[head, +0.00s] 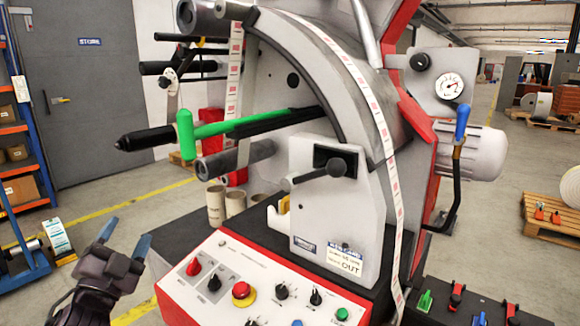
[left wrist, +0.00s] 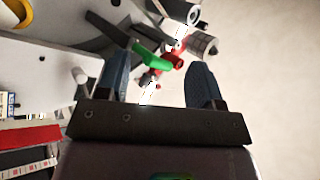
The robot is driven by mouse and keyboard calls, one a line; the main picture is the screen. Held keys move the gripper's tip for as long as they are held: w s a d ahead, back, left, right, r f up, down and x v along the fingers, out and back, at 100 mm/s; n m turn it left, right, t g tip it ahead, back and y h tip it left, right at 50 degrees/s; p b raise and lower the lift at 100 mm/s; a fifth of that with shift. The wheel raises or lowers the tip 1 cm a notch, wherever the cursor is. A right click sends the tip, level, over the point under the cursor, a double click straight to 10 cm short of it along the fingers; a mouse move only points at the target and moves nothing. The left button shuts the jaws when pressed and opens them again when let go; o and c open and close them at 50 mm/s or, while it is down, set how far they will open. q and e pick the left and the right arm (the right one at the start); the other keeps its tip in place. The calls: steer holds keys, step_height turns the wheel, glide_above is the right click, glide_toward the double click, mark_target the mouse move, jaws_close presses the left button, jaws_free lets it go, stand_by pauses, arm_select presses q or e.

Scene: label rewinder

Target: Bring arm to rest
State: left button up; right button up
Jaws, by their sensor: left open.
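My left gripper (head: 126,237) is at the lower left of the head view, in front of and to the left of the label rewinder. Its two blue-grey fingers are spread apart with nothing between them. In the left wrist view the open fingers (left wrist: 155,85) show from behind, with the green lever (left wrist: 152,56) beyond them. The same green lever (head: 186,135) shows in the head view on the black-tipped shaft, well above and apart from the gripper. My right gripper is not in view.
The control panel (head: 262,285) with knobs and a red stop button stands right of the gripper. Cardboard cores (head: 216,205) stand behind it. A blue shelf rack (head: 20,120) is at the left edge. Open floor (head: 110,200) lies between the rack and the machine.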

arm_select(q)
steer(key=s+f+n+g+y, duration=0.1)
steer(key=s+f+n+g, duration=0.15)
steer(key=f, duration=0.55)
steer(key=s+f+n+g+y, duration=0.1)
steer(key=s+f+n+g, duration=0.15)
steer(key=f, duration=0.55)
steer(key=s+d+f+n+g, duration=0.3)
steer(key=s+f+n+g, duration=0.2)
steer(key=s+f, duration=1.6)
steer(key=shift+s+f+g, duration=0.2)
steer(key=shift+s+g, duration=0.65)
steer(key=shift+g, duration=0.05)
